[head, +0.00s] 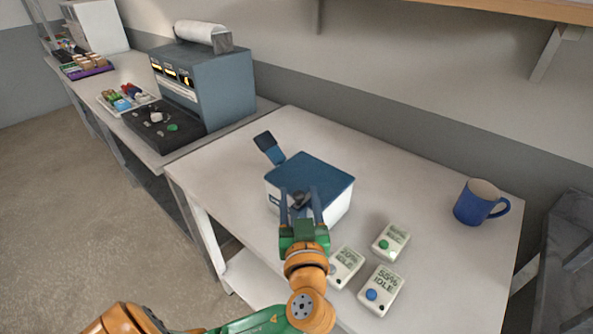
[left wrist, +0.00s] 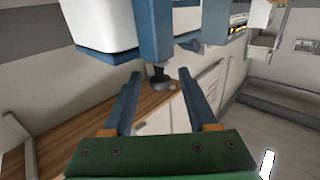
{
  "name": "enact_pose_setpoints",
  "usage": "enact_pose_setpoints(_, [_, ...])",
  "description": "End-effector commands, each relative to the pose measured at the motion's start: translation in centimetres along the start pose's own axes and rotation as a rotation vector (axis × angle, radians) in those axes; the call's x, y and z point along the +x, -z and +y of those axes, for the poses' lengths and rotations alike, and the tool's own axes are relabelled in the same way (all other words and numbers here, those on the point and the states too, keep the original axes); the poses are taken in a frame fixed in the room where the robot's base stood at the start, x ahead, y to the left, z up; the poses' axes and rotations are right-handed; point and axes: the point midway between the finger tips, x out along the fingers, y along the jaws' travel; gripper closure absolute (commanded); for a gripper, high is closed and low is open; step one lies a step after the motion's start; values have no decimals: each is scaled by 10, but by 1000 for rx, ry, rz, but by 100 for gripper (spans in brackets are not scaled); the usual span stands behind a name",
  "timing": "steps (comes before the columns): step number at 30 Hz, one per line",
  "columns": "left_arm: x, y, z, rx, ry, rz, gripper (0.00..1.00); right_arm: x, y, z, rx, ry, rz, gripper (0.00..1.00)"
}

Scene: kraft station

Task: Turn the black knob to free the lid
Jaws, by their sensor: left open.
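A white box with a blue lid (head: 320,176) stands on the white table. The black knob (head: 299,200) is on its near side, partly hidden by my left gripper (head: 299,191). In the left wrist view the knob (left wrist: 160,76) shows between the two blue fingers of my left gripper (left wrist: 160,73), with a gap on each side. The gripper is open and holds nothing. The box body (left wrist: 104,25) fills the upper left of that view. My right gripper is not in view.
A blue mug (head: 480,202) stands at the table's right. A grey-blue machine (head: 205,85) stands on the bench at the left.

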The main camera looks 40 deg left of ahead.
Motion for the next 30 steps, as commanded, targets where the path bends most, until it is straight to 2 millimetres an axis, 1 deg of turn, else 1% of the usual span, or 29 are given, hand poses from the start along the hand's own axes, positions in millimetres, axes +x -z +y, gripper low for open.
enact_pose_setpoints(1, [11,6,0,7,1,5,42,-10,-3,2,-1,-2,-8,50])
enact_pose_setpoints(3, [25,6,-1,5,3,4,42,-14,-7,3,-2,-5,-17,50])
enact_pose_setpoints(6, [39,4,0,5,0,1,42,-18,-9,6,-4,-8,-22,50])
enact_pose_setpoints(9, [46,1,0,2,0,-1,42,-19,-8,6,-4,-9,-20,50])
enact_pose_setpoints(15, [46,0,0,1,-1,-2,42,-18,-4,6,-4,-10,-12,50])
enact_pose_setpoints(16, [46,0,0,1,-1,-2,47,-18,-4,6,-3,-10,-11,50])
enact_pose_setpoints(17, [46,0,0,1,-1,-3,55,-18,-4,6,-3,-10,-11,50])
enact_pose_setpoints(18, [46,0,0,1,-1,-3,66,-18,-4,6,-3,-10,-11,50])
enact_pose_setpoints(20, [46,0,0,2,-1,-3,82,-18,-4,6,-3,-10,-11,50])
enact_pose_setpoints(21, [46,0,0,2,-1,-3,93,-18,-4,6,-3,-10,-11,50])
enact_pose_setpoints(22, [46,0,0,2,-1,-3,100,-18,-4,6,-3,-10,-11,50])
enact_pose_setpoints(30, [46,-1,0,2,-12,-3,100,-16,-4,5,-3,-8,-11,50])
